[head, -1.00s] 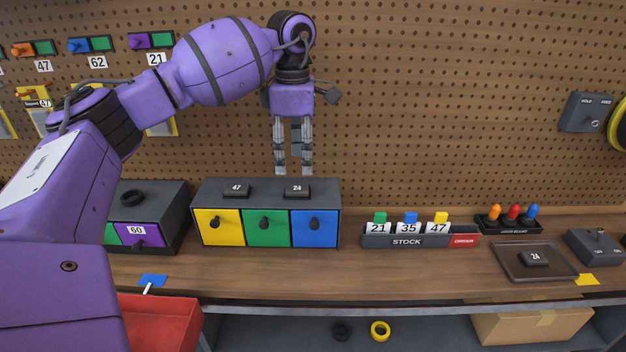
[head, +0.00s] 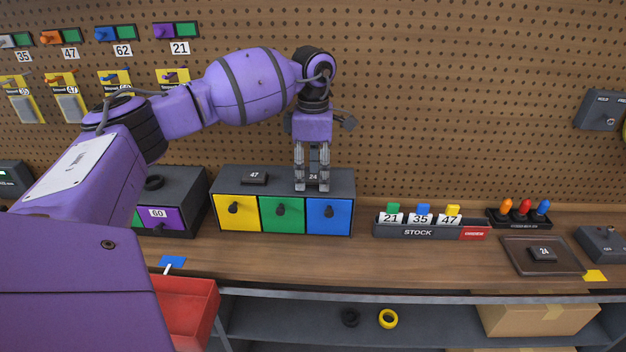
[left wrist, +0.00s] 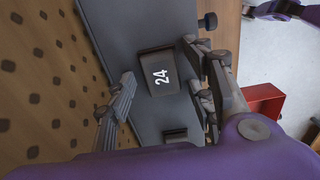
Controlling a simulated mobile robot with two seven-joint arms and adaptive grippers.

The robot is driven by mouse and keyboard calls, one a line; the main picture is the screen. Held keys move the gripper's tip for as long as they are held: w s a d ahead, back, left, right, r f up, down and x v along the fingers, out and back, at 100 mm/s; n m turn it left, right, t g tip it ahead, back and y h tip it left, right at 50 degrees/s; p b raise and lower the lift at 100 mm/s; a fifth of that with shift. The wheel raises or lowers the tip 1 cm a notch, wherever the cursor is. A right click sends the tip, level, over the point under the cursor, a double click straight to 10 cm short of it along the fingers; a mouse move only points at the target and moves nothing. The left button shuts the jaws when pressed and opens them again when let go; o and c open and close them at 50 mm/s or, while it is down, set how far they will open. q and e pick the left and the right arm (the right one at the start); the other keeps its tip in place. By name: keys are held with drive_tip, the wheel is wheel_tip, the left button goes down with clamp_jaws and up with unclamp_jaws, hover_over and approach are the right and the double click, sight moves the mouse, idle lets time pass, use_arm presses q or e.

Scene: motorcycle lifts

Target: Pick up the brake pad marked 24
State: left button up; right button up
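A dark brake pad marked 24 (head: 313,177) lies on top of the grey drawer box (head: 283,179), near its right end. It also shows in the left wrist view (left wrist: 158,72), number up. My left gripper (head: 312,187) points down over it, fingers apart on either side of the pad; I cannot tell whether they touch it. A second dark pad marked 24 (head: 543,253) lies in a brown tray (head: 514,262) at the right of the bench. My right gripper is not in view.
A pad marked 47 (head: 254,178) lies on the left of the same box. A stock rack (head: 418,232) with numbered tags and a set of coloured levers (head: 523,212) stand to the right. The pegboard (head: 440,90) rises close behind.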

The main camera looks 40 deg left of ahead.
use_arm(q)
clamp_jaws()
